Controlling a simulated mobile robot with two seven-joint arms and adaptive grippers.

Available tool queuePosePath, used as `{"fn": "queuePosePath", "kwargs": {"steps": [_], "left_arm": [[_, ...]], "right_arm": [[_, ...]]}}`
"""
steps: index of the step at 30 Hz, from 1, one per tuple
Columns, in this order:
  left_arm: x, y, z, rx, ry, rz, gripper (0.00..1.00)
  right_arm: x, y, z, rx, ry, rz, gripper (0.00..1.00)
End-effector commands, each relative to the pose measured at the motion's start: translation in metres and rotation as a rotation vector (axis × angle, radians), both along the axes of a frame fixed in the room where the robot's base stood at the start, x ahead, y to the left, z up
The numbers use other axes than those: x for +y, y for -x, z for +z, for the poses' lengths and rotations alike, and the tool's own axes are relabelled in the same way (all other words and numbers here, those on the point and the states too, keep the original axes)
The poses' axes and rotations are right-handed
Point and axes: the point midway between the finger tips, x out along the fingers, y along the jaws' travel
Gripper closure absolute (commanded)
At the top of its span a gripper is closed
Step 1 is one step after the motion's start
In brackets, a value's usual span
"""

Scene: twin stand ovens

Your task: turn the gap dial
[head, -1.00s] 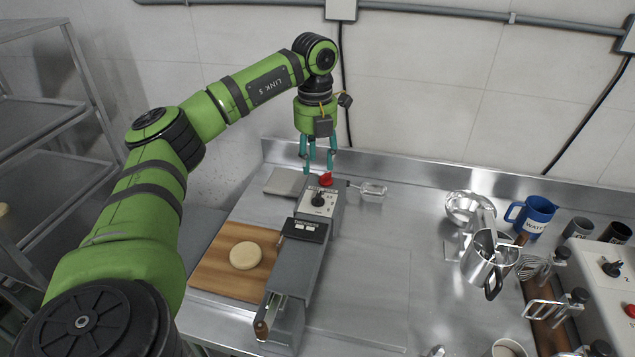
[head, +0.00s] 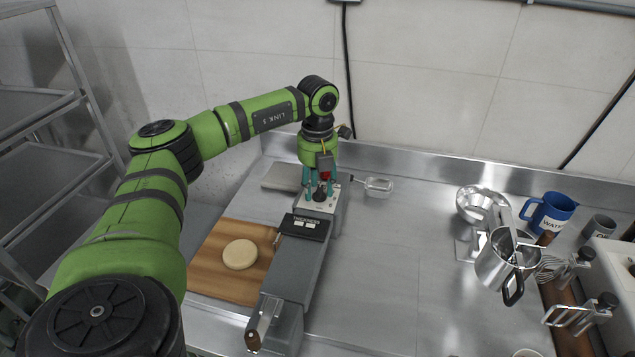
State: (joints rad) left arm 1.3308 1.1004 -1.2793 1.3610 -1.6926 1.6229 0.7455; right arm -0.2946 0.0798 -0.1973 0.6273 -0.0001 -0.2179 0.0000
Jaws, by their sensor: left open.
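The gap dial (head: 320,194) is a black knob on the pale top panel of a grey machine (head: 298,262) marked THICKNESS. My left gripper (head: 321,195) points down over this panel. Its teal fingers are open, one on each side of the dial. I cannot tell whether they touch it. A red knob shows between the fingers, just behind the dial, and is partly hidden. My right gripper is not in view.
A wooden board (head: 212,272) with a round of dough (head: 240,254) lies left of the machine. A small clear scoop (head: 378,184) lies to its right. A metal jug (head: 497,262), bowl and blue pitcher (head: 548,212) stand further right. The counter between is clear.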

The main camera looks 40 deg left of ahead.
Motion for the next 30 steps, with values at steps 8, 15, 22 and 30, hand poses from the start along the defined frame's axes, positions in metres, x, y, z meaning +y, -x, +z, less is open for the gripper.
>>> {"fn": "queuePosePath", "kwargs": {"steps": [8,15,22,30], "left_arm": [[0.0,0.0,-0.001,0.0,0.0,0.0,0.84],[0.0,0.0,0.0,0.0,0.0,0.0,1.0],[0.0,0.0,0.0,0.001,0.0,-0.037,1.0],[0.0,-0.001,0.001,0.0,0.001,-0.196,1.0]], "right_arm": [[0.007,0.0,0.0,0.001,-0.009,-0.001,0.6],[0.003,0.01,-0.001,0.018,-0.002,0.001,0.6],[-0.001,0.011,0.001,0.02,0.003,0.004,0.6],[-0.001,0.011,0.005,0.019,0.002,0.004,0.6]]}}
